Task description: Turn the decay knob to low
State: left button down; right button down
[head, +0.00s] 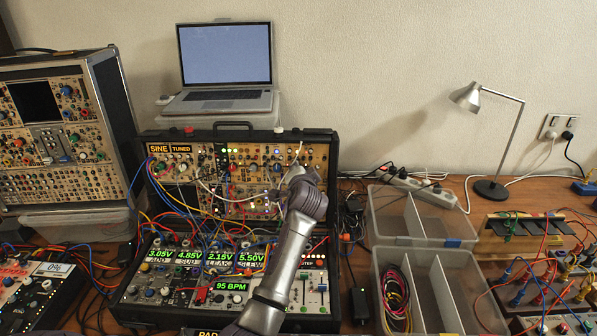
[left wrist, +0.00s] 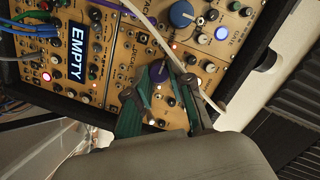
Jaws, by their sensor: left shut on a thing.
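My left gripper (left wrist: 168,82) is shut on a small dark blue knob (left wrist: 158,71) on the tan synth panel (left wrist: 115,62) in the left wrist view. Its green-and-grey fingers lie on either side of the knob and hide part of it. The lettering beside the knob is too small to read surely, and its pointer mark cannot be made out. In the head view my left gripper (head: 288,203) is at the right part of the open case's upper panel (head: 250,156); the knob is hidden there. My right gripper is in neither view.
A white cable (left wrist: 180,60) runs across the panel close to the fingers. Many patch cables (head: 180,212) hang at the case's left. A laptop (head: 226,100) stands behind, a divided clear bin (head: 425,285) to the right. A larger synth case (head: 60,190) stands at left.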

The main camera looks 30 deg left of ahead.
pick_arm(q)
jog(key=shift+n, duration=0.3)
dwell(0.4)
jog(key=c, duration=1)
grip_release()
jog(key=shift+s+d, duration=0.1)
jog(key=v, duration=1.2)
